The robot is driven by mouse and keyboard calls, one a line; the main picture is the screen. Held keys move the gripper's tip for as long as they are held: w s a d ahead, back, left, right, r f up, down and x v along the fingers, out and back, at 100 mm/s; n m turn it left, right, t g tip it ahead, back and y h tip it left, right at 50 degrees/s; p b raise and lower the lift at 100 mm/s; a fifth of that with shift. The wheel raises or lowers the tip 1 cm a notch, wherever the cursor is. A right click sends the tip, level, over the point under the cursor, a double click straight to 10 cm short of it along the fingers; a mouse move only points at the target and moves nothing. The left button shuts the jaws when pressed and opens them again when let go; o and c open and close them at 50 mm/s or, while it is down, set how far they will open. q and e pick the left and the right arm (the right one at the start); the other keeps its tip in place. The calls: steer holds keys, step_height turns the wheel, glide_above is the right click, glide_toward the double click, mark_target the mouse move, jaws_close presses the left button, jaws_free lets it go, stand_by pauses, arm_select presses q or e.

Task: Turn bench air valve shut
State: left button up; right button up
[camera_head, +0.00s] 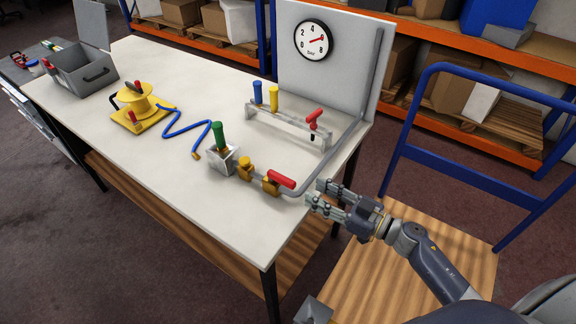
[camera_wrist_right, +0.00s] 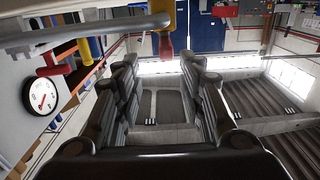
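The bench air valve (camera_head: 270,186) is a brass body on a grey pipe at the table's front right corner. Its red lever (camera_head: 282,179) lies roughly in line with the short pipe run through the valve. My right gripper (camera_head: 313,192) is just right of the lever, open and empty, with fingers pointing towards it and a small gap between. In the right wrist view the fingers (camera_wrist_right: 160,68) stand apart, and the red lever (camera_wrist_right: 165,44) shows beyond them at the top middle.
A gauge (camera_head: 314,40) on the grey back panel has its red needle pointing right. A rack (camera_head: 288,124) with coloured tools stands behind the valve. A blue-railed cart (camera_head: 430,220) is right.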

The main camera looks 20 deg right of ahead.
mark_target(285, 179)
steer(key=w+a, duration=0.1)
steer(key=w+a+r+p, duration=0.1)
steer(key=a, duration=0.1)
steer(key=shift+a, duration=0.1)
steer(key=x, duration=0.3)
steer(key=shift+w+f, duration=0.1)
steer(key=shift+w, duration=0.1)
steer(key=x, duration=0.3)
steer(key=shift+w+f+p, duration=0.1)
steer(key=shift+p, duration=0.3)
steer(key=shift+a, duration=0.1)
steer(key=shift+w, duration=0.1)
steer(key=c, duration=0.8)
arm_select(q)
steer(key=shift+g, duration=0.4)
steer(key=s, duration=0.1)
steer(key=s+a+r, duration=0.1)
steer(key=s, duration=0.2)
steer(key=shift+s+a+r, duration=0.15)
steer(key=shift+s+r, duration=0.15)
arm_select(e)
jaws_close()
